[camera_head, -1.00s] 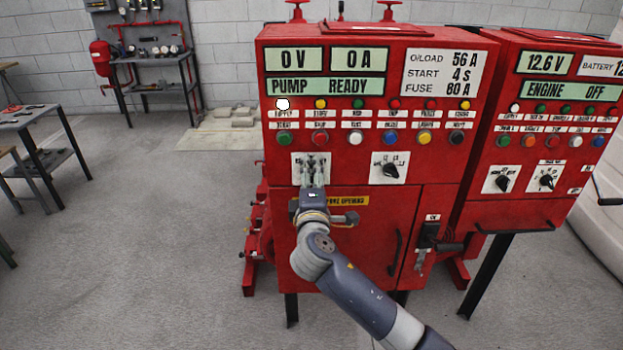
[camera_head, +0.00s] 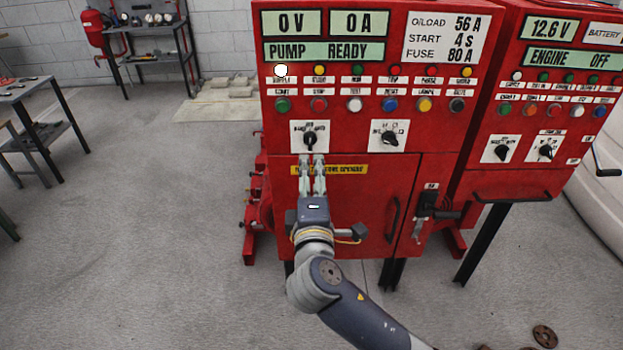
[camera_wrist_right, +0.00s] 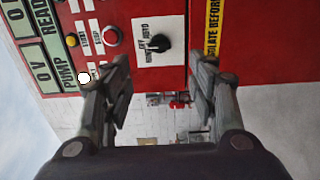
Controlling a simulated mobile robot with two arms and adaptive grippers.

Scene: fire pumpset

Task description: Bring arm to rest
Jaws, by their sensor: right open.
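My right gripper (camera_head: 312,176) is in front of the red pump panel (camera_head: 350,215), just below the left rotary switch (camera_head: 310,138). Its two fingers point up toward the switch and are apart, with nothing between them. In the right wrist view my gripper (camera_wrist_right: 160,80) shows both fingers spread, and the black switch knob (camera_wrist_right: 160,43) on its white plate lies beyond them, clear of the fingertips. The right arm (camera_head: 350,305) reaches in from the lower right. My left gripper is not in either view.
A second rotary switch (camera_head: 389,133) is to the right, above a door handle (camera_head: 392,220) and a lever isolator (camera_head: 426,205). The engine panel (camera_head: 535,100) stands at the right. A work table (camera_head: 40,120) is at the far left. The floor (camera_head: 150,240) left of the panel is clear.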

